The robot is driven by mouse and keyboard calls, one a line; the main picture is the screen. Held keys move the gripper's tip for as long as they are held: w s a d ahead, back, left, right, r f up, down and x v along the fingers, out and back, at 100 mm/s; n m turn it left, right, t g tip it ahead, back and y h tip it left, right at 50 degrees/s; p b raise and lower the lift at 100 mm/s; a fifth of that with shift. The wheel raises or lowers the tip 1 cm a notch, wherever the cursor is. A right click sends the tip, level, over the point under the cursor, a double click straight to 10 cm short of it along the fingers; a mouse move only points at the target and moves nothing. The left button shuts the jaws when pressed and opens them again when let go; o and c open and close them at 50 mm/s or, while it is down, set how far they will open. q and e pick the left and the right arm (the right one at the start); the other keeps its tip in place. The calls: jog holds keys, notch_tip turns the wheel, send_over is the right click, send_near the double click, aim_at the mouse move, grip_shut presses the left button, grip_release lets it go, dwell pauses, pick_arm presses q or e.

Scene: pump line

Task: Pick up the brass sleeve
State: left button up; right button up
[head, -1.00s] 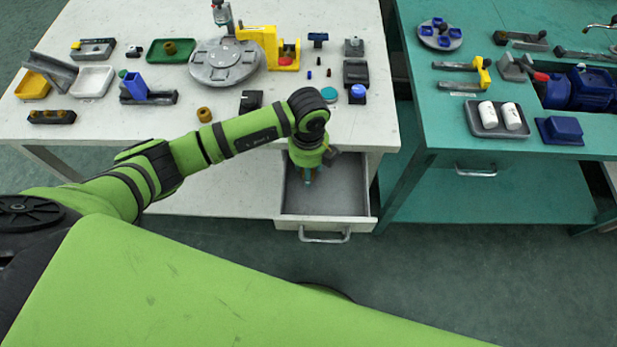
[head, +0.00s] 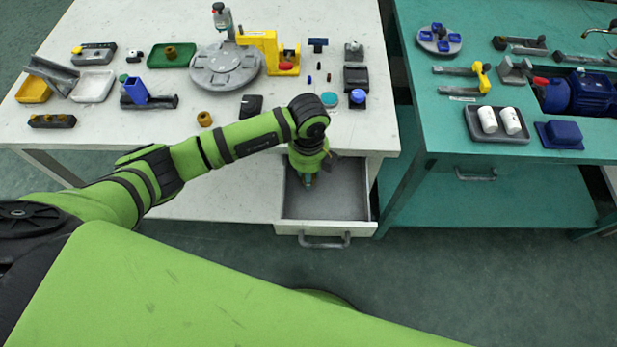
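A short brass-coloured ring (head: 205,119), which looks like a brass sleeve, stands on the white table left of my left forearm. A similar brass-coloured piece (head: 171,53) sits in the green tray (head: 156,60) farther back. I cannot tell from the picture which one is the brass sleeve. My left arm reaches over the table's front edge, and my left gripper (head: 307,180) points down into the open drawer (head: 340,200). The fingers are small and partly hidden by the wrist, so I cannot see whether they are open or hold anything. My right gripper is out of view.
The drawer's visible floor looks bare. A round grey fixture (head: 222,78), a yellow press (head: 262,45), a blue holder (head: 137,90) and several small parts crowd the white table.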

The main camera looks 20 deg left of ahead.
pick_arm(q)
jog(key=shift+r+p, duration=0.6)
jog(key=shift+r, duration=0.05)
dwell(0.5)
jog(key=shift+r+p, duration=1.95)
jog(key=shift+r, duration=0.3)
